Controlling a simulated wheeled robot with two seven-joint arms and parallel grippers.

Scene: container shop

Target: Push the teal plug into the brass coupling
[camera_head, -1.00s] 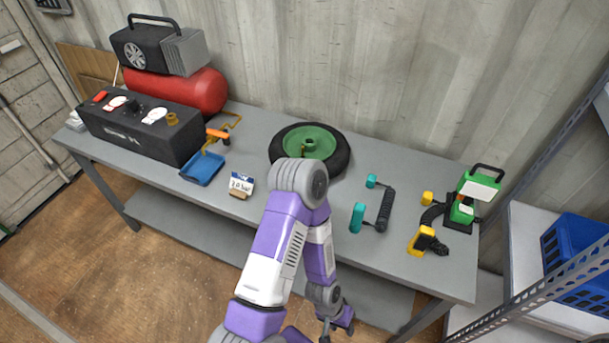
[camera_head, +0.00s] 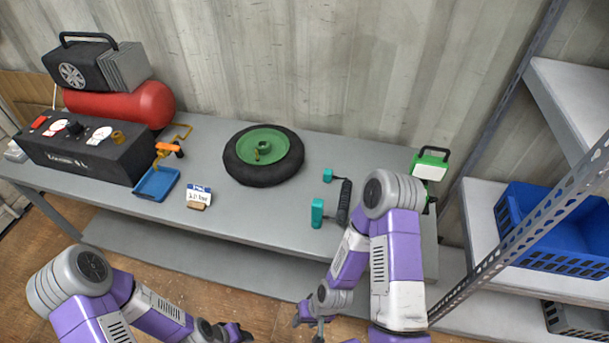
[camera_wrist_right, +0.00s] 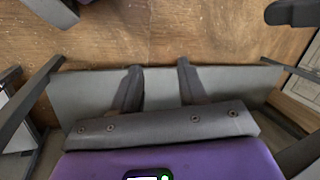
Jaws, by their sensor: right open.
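Two teal end pieces lie on the grey table, joined by a black coiled hose: a larger one (camera_head: 317,212) and a smaller one (camera_head: 328,175). I cannot tell which is the plug. The brass coupling (camera_head: 118,138) sits on top of the black control box at the table's left end. My right gripper (camera_head: 310,316) is open and empty, below the front edge of the table; its parted fingers also show in the right wrist view (camera_wrist_right: 160,82). My left gripper (camera_head: 235,333) is low at the bottom of the head view, apart from everything; its jaws are too small to judge.
A black box (camera_head: 85,155) with gauges stands before a red tank (camera_head: 125,104). A blue tray (camera_head: 157,184), a small sign (camera_head: 199,194) and a wheel (camera_head: 264,155) are on the table (camera_head: 240,210). A green lamp (camera_head: 431,164) is partly hidden by my right arm. Shelves with a blue crate (camera_head: 560,232) stand right.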

